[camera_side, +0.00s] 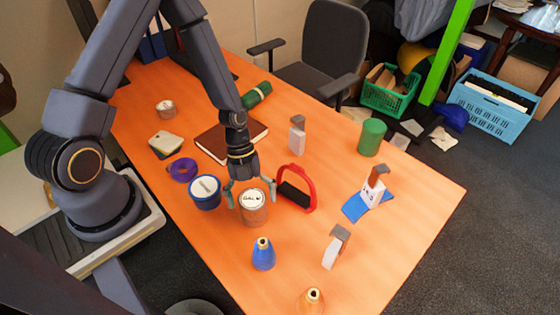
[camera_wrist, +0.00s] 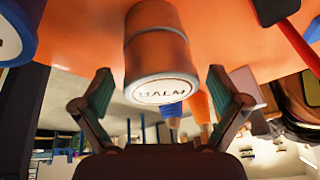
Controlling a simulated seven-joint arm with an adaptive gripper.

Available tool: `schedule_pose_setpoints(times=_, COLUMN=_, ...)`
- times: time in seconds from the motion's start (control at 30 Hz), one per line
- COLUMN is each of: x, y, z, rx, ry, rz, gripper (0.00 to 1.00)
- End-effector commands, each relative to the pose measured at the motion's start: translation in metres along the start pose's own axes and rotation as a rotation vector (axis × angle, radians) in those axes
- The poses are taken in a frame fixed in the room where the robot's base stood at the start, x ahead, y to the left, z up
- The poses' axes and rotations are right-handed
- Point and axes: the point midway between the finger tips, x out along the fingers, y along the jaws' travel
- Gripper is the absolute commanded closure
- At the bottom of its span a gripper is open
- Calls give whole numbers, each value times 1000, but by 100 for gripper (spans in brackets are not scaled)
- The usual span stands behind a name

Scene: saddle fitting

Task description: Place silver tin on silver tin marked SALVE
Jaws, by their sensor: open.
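A metal tin (camera_side: 254,214) with a white lid reading BALM stands near the middle of the table; its sides look orange-brown, like the tabletop. In the wrist view this tin (camera_wrist: 158,60) shows a seam across its side, as if two tins are stacked. Any mark on the lower part is hidden. My gripper (camera_side: 251,193) is open, with one finger on each side of the tin. In the wrist view the gripper (camera_wrist: 160,78) shows gaps between both fingers and the tin. A small greyish tin (camera_side: 166,108) stands at the far left; its label is unreadable.
A blue tin (camera_side: 205,196) stands close on the left, and a red-handled brush (camera_side: 297,192) close on the right. A blue cone bottle (camera_side: 263,254) stands in front. A purple ring (camera_side: 183,170) and brown book (camera_side: 232,142) lie behind.

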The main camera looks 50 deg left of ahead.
Motion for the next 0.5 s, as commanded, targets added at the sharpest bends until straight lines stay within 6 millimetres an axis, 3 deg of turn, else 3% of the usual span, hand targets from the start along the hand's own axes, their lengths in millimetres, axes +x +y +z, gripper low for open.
schedule_pose_setpoints(times=0.17, x=-12, y=-1, z=0, rx=-1, ry=-2, rz=-3, gripper=3)
schedule_pose_setpoints(times=0.5, x=-85, y=-1, z=1, rx=-2, ry=-5, rz=-5, gripper=3)
